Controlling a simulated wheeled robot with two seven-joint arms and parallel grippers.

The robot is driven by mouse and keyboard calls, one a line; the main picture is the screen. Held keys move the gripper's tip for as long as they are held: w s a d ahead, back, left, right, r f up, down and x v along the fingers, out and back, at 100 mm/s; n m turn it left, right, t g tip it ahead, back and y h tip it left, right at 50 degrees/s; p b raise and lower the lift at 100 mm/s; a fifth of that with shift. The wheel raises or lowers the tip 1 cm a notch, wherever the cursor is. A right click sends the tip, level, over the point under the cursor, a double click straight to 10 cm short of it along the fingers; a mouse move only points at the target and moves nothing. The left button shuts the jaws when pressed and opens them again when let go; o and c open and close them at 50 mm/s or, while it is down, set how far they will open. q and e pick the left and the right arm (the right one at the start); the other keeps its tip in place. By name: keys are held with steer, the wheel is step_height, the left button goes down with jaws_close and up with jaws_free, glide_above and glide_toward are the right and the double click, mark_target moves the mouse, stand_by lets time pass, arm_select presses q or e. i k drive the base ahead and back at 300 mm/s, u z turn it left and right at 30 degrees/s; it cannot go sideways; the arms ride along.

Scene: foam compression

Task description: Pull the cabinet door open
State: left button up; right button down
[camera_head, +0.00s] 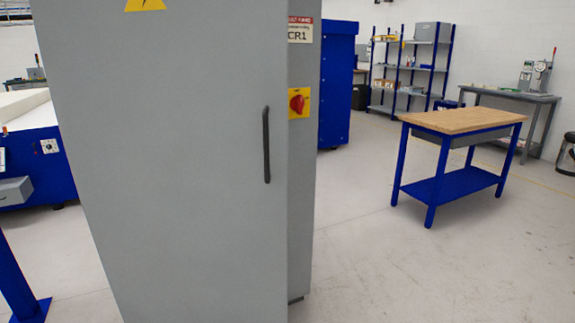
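A tall grey cabinet fills the left and middle of the head view. Its front is a flat grey door (185,160), which looks shut. A dark vertical bar handle (266,145) is near the door's right edge. A yellow warning label (145,4) is at the top of the door. The cabinet's narrower right side (300,200) carries a red rotary switch (297,103) on a yellow plate and a sign (300,30) reading CR1. Neither of my grippers shows in the view.
A wood-topped workbench (465,121) with a blue frame stands to the right. Behind it are blue shelves (410,68) and a grey table (510,94). A blue machine (336,90) stands behind the cabinet, another (35,150) at left. Floor between cabinet and workbench is clear.

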mark_target(171, 116)
steer(key=z, duration=0.3)
steer(key=i, duration=0.9)
steer(key=u, duration=0.1)
